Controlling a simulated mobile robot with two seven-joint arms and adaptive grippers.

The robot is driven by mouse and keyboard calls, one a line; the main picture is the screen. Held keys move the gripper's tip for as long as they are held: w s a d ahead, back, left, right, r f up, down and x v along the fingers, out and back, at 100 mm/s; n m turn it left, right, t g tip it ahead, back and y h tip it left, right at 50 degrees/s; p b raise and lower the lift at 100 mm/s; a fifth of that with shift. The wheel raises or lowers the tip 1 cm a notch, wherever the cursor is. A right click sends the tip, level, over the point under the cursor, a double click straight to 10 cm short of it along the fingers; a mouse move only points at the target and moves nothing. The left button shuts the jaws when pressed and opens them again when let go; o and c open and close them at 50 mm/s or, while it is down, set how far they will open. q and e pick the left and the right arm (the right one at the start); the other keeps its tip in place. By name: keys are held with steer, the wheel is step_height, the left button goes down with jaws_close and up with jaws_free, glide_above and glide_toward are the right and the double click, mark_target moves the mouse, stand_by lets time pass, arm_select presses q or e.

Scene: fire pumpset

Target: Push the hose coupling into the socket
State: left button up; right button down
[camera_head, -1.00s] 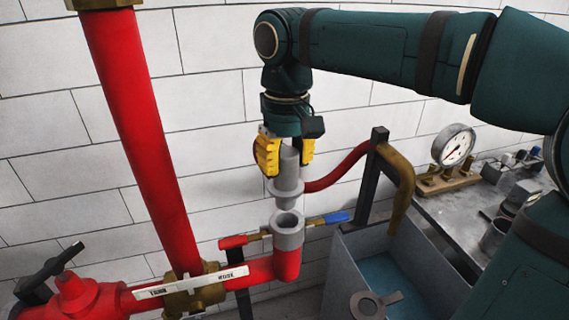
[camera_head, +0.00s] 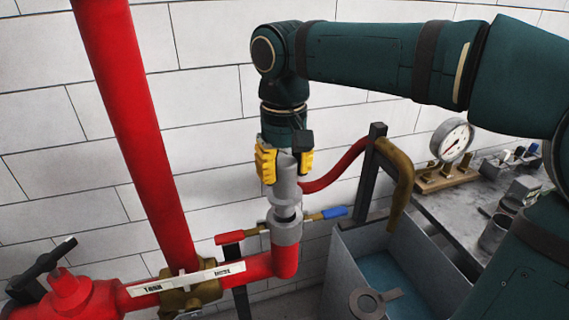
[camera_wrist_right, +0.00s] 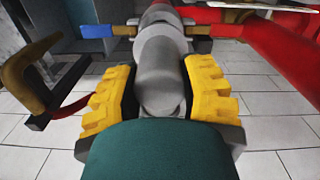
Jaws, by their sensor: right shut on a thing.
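My right gripper (camera_head: 285,163) has its yellow fingers shut on the grey hose coupling (camera_head: 286,189). The coupling is upright, its lower end at the mouth of the grey socket (camera_head: 285,232), which tops the red pipe elbow. A dark band shows between the coupling's collar and the socket rim, so it does not look fully seated. In the right wrist view the coupling (camera_wrist_right: 160,75) lies between the yellow fingers, in line with the socket. How deep its tip reaches is hidden. My left gripper is not in view.
A red hose (camera_head: 340,168) runs from the coupling to a brown bent pipe (camera_head: 401,180) on a dark post. A grey tank (camera_head: 345,262) stands right of the socket. Valve handles, red (camera_head: 232,238) and blue (camera_head: 334,212), flank the socket. A thick red pipe (camera_head: 130,120) rises at left.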

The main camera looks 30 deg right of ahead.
mark_target(284, 189)
steer(key=shift+f+b, duration=1.35)
steer(key=shift+f, duration=0.9)
steer(key=shift+c, duration=2.3)
jaws_free()
step_height(284, 189, up, 12)
